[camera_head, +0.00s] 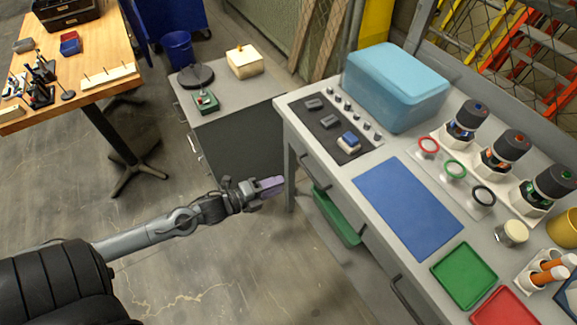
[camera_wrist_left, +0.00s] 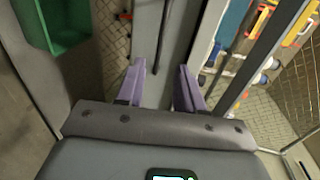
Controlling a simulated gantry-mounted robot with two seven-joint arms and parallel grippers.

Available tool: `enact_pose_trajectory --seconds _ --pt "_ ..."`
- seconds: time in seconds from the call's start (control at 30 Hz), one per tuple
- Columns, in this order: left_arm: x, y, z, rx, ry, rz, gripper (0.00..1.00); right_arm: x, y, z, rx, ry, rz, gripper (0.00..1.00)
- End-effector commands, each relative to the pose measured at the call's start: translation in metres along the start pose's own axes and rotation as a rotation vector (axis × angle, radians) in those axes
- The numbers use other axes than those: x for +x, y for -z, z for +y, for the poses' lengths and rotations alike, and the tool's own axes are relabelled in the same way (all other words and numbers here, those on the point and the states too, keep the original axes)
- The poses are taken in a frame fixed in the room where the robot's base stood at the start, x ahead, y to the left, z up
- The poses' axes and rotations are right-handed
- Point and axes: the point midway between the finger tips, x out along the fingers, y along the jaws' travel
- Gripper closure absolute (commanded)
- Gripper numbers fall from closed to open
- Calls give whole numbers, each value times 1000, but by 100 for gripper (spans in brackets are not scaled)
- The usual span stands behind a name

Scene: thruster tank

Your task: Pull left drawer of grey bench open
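The grey bench (camera_head: 345,165) stands on the right in the head view. Its left drawer has a dark bar handle (camera_head: 314,172) on the front that faces me, and the drawer looks closed. My left gripper (camera_head: 271,186) is beside the bench's near left corner, to the left of that handle and apart from it. In the left wrist view its two purple fingers (camera_wrist_left: 160,80) are spread with nothing between them. A dark handle bar (camera_wrist_left: 162,35) shows beyond the fingertips against a grey front. My right gripper is not in view.
A second handle (camera_head: 403,300) is farther along the bench front. A green bin (camera_head: 336,215) sits beneath the bench and also shows in the left wrist view (camera_wrist_left: 55,22). A grey cabinet (camera_head: 240,135) stands behind my gripper. The floor in front of the bench is clear.

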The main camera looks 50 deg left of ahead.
Motion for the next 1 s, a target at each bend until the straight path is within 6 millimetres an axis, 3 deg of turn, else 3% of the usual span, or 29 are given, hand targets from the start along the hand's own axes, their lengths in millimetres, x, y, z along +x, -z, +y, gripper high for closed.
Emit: enact_pose_trajectory --seconds 0.27,0.7,1.0 --pt "21 0 0 -2 1 -1 63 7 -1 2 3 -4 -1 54" --pt "83 1 -1 -3 2 0 63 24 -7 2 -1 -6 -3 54" --pt "104 1 -1 -4 -1 -1 63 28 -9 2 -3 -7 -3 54"
